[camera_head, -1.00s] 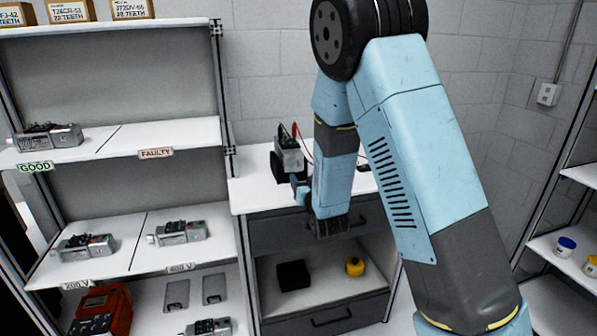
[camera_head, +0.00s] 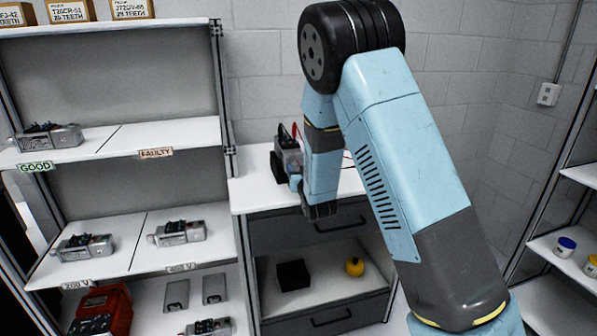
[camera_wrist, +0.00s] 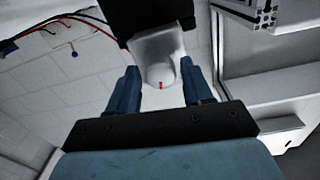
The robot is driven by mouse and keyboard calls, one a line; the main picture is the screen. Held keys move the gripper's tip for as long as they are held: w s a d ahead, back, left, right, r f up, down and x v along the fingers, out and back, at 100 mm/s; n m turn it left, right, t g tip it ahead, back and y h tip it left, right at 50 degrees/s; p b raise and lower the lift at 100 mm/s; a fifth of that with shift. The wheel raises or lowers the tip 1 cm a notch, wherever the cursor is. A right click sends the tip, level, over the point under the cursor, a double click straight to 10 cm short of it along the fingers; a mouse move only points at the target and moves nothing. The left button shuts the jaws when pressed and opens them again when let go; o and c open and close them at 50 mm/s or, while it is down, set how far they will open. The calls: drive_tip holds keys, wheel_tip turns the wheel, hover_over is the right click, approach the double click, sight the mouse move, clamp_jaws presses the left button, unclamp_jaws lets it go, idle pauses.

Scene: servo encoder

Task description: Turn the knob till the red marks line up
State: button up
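A grey servo unit (camera_head: 288,158) sits in a black holder on the white worktop, partly hidden by my arm. In the wrist view its light grey body (camera_wrist: 152,48) comes down from the black holder. A rounded knob (camera_wrist: 159,75) at its near end carries one short red mark. A second red mark cannot be made out. My gripper (camera_wrist: 162,88) is open, with a blue finger on each side of the knob and a visible gap on both sides. In the head view my gripper (camera_head: 296,183) is at the servo's front, small and partly hidden.
Red wires (camera_wrist: 52,22) run near the servo. Shelves on the left hold several similar servo units (camera_head: 85,247) and a red case (camera_head: 103,310). Below the worktop (camera_head: 256,198) are a black box (camera_head: 293,275) and a yellow object (camera_head: 355,267). Another shelf stands at right.

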drive_tip(key=c, duration=0.8)
drive_tip(key=shift+n, duration=1.6)
drive_tip(key=o, duration=1)
drive_tip(key=shift+o, duration=0.2)
drive_tip(key=v, duration=1.3)
drive_tip(key=shift+s, duration=0.4)
drive_tip(key=shift+d, duration=0.15)
